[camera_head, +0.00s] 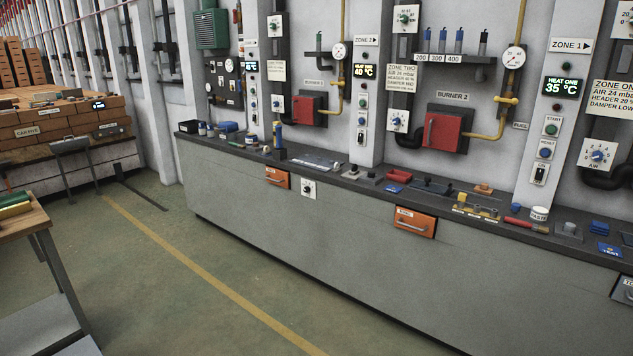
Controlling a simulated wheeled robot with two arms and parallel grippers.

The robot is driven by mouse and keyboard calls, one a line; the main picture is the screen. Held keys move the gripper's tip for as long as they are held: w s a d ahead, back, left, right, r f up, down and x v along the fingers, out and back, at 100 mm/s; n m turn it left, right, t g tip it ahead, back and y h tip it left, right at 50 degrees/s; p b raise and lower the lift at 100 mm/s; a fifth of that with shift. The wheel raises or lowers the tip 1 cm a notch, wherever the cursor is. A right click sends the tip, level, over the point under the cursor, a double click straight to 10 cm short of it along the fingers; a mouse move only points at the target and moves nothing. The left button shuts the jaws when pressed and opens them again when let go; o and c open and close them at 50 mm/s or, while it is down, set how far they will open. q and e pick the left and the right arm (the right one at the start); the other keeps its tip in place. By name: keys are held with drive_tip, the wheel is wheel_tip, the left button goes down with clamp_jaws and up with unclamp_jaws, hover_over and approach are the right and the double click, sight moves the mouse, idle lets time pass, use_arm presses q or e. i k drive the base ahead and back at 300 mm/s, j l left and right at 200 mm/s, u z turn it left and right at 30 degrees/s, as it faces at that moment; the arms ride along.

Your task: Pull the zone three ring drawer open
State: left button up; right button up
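Two orange drawers with handles sit in the front of the long grey counter. The left orange drawer (277,177) is below the left red burner box and looks shut. The right orange drawer (415,222) is below the BURNER 2 box and also looks shut. Each has a small white label that is too small to read, so I cannot tell which is zone three. A grey drawer front (625,290) is cut off at the right edge. Neither of my grippers is in view.
The counter's dark top (350,178) carries trays, tools and small blocks. A white dial plate (308,189) is beside the left orange drawer. Green floor (160,270) with a yellow line is clear before the counter. A wooden-topped table (22,222) stands at the left.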

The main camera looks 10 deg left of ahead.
sight(281, 177)
drive_tip(key=i+j+u, duration=0.45)
drive_tip(key=i+u, duration=0.25)
drive_tip(key=i, duration=0.15)
drive_tip(key=i+u, duration=0.35)
drive_tip(key=i, duration=0.6)
drive_tip(key=i+j+z, duration=0.1)
drive_tip(key=i, duration=0.55)
drive_tip(key=i+j, duration=0.1)
drive_tip(key=i, duration=0.5)
drive_tip(key=i+j+z, duration=0.1)
drive_tip(key=i, duration=0.5)
drive_tip(key=i+j+z, duration=0.25)
drive_tip(key=i, duration=0.35)
drive_tip(key=l, duration=0.1)
